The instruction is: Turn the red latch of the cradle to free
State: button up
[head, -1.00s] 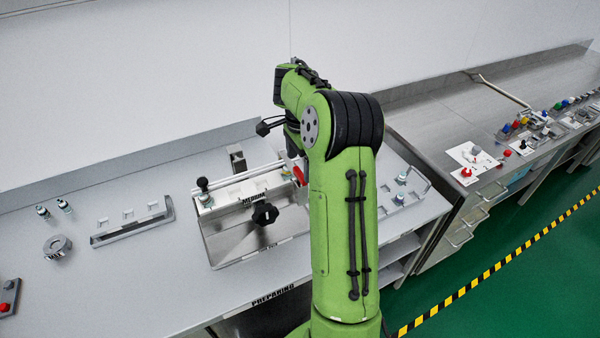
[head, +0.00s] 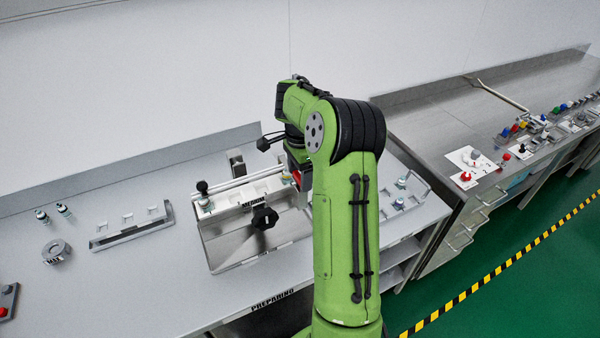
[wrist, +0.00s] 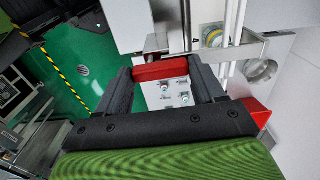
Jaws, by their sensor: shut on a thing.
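The cradle (head: 228,232) is a metal tray-like fixture with a white lettered block on the left bench. The red latch (head: 296,178) shows only as a small red patch at its right end, largely hidden by my arm. In the wrist view a red bar, which looks like the latch (wrist: 160,70), lies across between the dark fingertips of my gripper (wrist: 160,76). The gripper is shut on it, with a finger at each end. Another red piece (wrist: 258,112) shows beside the right finger; I cannot tell what it belongs to. The latch's exact angle is unclear.
A fixture with vials (head: 402,195) is at right. The bench front is clear.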

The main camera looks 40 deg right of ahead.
jog(key=n, duration=0.5)
jog(key=shift+a, duration=0.2)
jog(key=n, duration=0.3)
jog(key=n+p, duration=0.1)
jog(key=shift+a+n, duration=0.25)
jog(key=shift+n, duration=0.05)
jog(key=n, duration=0.4)
jog(key=shift+s+a, duration=0.15)
jog(key=shift+s, duration=0.05)
jog(key=shift+s+a+n, duration=0.1)
jog(key=shift+s+n, duration=0.05)
jog(key=shift+n, duration=1.95)
jog(key=o, duration=1)
jog(key=shift+o, duration=0.2)
